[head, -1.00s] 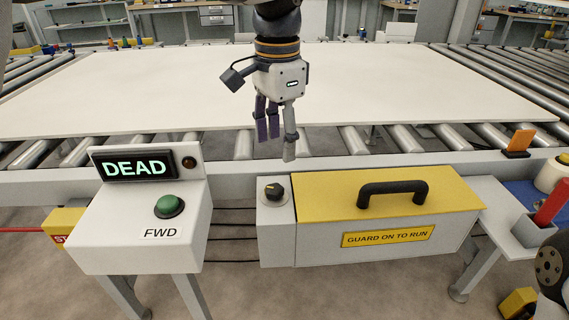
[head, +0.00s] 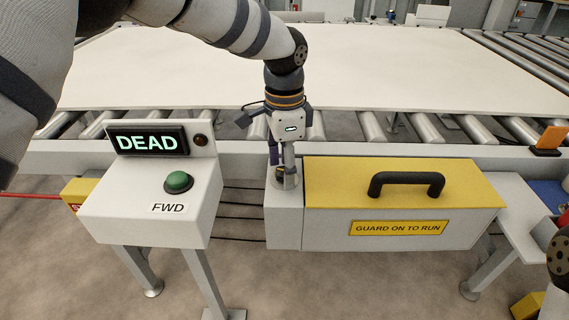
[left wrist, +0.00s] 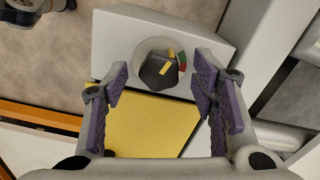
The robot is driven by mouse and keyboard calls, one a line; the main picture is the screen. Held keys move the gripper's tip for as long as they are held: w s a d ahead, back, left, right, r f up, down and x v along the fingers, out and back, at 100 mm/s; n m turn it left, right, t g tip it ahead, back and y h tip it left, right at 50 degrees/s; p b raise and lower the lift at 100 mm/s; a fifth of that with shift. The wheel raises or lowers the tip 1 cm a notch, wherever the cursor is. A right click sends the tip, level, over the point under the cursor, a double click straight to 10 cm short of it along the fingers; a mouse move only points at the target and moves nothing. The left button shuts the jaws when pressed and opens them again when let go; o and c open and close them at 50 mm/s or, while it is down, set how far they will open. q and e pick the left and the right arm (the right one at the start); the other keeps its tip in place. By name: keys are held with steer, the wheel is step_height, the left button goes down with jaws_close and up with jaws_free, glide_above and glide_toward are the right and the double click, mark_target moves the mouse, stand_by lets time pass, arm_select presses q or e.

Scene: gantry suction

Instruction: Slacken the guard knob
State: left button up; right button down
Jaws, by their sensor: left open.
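The guard knob (left wrist: 157,72) is dark with a yellow pointer bar, on a pale round dial with yellow, green and red marks. It sits on the grey box at the left end of the guard, and in the head view my gripper partly hides it. My left gripper (head: 283,178) points down over the knob. In the left wrist view its purple-padded fingers (left wrist: 163,90) are spread wide, with the knob between and beyond them; no contact shows. The yellow-topped guard (head: 340,186) has a black handle and a "GUARD ON TO RUN" label. My right gripper is out of view.
A control box (head: 150,205) left of the guard has a green FWD button (head: 178,182) and a display reading "DEAD". A large pale board (head: 200,70) lies on the rollers behind. An orange piece (head: 551,139) stands at the right.

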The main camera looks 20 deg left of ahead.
arm_select(q)
steer(key=shift+c, duration=0.4)
steer(key=c, duration=1.1)
steer(key=shift+r, duration=0.1)
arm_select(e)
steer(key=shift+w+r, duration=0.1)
arm_select(q)
steer(key=n+p, duration=0.1)
steer(key=n, duration=0.1)
steer(key=shift+r+n, duration=0.1)
steer(key=shift+n, duration=0.3)
steer(key=shift+n+p, duration=0.35)
steer(key=shift+n, duration=1.65)
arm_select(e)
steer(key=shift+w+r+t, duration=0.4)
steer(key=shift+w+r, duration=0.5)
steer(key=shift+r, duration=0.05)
arm_select(q)
steer(key=shift+f, duration=0.2)
